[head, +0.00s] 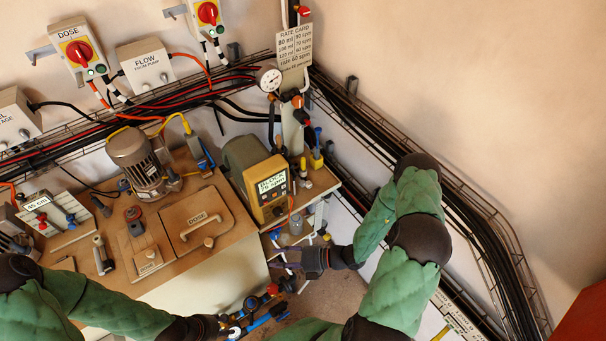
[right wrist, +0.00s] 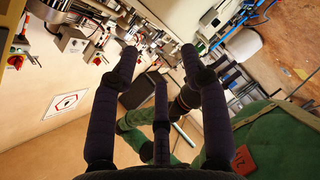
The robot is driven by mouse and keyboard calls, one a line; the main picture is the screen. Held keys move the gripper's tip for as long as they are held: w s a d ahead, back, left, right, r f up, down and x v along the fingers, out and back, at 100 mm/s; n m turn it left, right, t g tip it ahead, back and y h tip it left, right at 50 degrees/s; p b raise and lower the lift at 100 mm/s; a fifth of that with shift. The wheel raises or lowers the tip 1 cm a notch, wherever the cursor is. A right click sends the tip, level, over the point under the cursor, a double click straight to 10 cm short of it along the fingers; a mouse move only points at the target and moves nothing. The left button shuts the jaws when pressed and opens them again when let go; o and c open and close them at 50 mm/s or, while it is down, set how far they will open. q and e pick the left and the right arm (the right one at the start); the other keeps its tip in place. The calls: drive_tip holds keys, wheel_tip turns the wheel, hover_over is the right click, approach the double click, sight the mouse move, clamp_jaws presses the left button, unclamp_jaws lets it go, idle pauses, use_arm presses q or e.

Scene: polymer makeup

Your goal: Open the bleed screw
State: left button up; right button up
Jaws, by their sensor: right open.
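I cannot single out a bleed screw in either view; it is too small or hidden. The pump (head: 240,165) with a yellow front and lit display stands on the bench, with small valves and fittings to its right. My right gripper (head: 288,262) is in front of the bench's right end, below the pump. In the right wrist view its dark fingers (right wrist: 160,55) are spread with nothing between them. My left gripper (head: 222,326) is at the bottom edge, beside red and blue valve fittings (head: 262,312); its fingers are too unclear to read.
A pressure gauge (head: 269,79) and rate card (head: 294,46) are above the pump. Cable trays (head: 460,215) run along the right wall. A clear bottle (head: 296,224) stands near my right gripper.

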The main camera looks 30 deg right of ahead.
drive_tip(key=w+d+r+m+t+h+p, duration=0.2)
drive_tip(key=w+d+r+m+t, duration=0.1)
drive_tip(key=d+m, duration=0.2)
drive_tip(key=w+d+r+m+t+h+p, duration=0.1)
drive_tip(key=w+d+r+m+t+h, duration=0.15)
drive_tip(key=d+m, duration=0.2)
drive_tip(key=m+t+h+p, duration=0.2)
drive_tip(key=m+t+h, duration=0.2)
drive_tip(key=m+h, duration=0.25)
approach(305, 185)
drive_tip(key=shift+y, duration=0.4)
drive_tip(key=w, duration=0.3)
drive_tip(key=w+a, duration=0.1)
drive_tip(key=w, duration=0.6)
drive_tip(key=shift+w+a, duration=0.2)
drive_tip(key=shift+w, duration=0.05)
use_arm(q)
wheel_tip(305, 185, up, 7)
drive_tip(key=shift+f, duration=0.1)
use_arm(e)
clamp_jaws()
